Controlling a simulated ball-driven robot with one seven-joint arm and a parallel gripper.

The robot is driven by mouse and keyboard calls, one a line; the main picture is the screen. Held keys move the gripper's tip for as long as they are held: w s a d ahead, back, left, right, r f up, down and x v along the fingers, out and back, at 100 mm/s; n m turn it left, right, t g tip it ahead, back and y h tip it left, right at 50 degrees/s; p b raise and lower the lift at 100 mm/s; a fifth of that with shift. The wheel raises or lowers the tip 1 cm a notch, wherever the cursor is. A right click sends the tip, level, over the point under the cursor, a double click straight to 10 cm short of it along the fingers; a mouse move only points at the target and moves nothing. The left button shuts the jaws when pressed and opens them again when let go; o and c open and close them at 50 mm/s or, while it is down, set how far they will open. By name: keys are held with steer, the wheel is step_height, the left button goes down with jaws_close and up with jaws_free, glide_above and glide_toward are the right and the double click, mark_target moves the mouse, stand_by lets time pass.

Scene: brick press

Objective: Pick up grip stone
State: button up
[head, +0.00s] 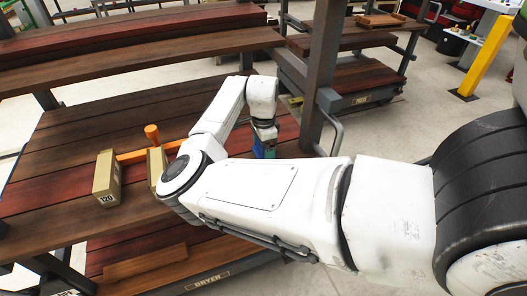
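A tan block marked "120" (106,178) stands upright on the wooden slatted shelf at left; it may be the grip stone, but I cannot tell for sure. A second tan block (157,166) stands to its right, partly hidden behind my arm. My gripper (264,148) points down over the right part of the shelf, well to the right of both blocks. A small blue and green thing shows at its tip. My arm hides part of it, and I cannot tell whether it is held or whether the fingers are open.
An orange bar with an upright knob (152,133) lies between and behind the tan blocks. The slatted shelf (75,130) has bare room at left. A dark post (322,70) and grey rail stand right of my gripper. A yellow post (485,55) stands farther right.

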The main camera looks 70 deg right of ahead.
steer(key=c, duration=0.9)
steer(key=shift+r, duration=0.15)
steer(key=shift+r, duration=0.25)
step_height(320, 180, up, 2)
steer(key=shift+r+b, duration=0.1)
steer(key=shift+b, duration=0.4)
steer(key=s+a+r+b, duration=0.1)
steer(key=s+a+r, duration=0.7)
steer(key=s+r, duration=0.2)
steer(key=shift+s, duration=0.75)
